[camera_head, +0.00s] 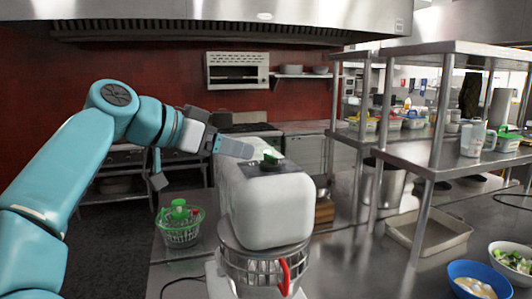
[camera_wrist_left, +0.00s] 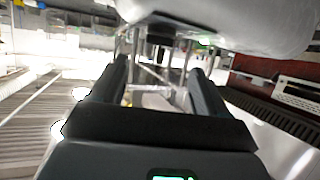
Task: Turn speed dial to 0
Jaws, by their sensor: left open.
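A white stand mixer (camera_head: 265,205) stands on the steel counter, with a wire guard and a red handle below its head. A dark speed dial with a green glow (camera_head: 271,158) sits on the mixer's top. My left gripper (camera_head: 240,147) comes in from the left and its fingertips are just left of the dial. In the left wrist view the gripper (camera_wrist_left: 158,72) is open, its two fingers apart with nothing held between them. The mixer's white body (camera_wrist_left: 230,22) fills the top of that view. The dial's setting is too small to read. My right gripper is not in view.
A green-lidded basket (camera_head: 180,225) stands left of the mixer. A steel shelf rack (camera_head: 440,158) and a shallow tray (camera_head: 428,235) are at the right. A blue bowl (camera_head: 466,268) and a white bowl of greens (camera_head: 508,277) sit at the lower right.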

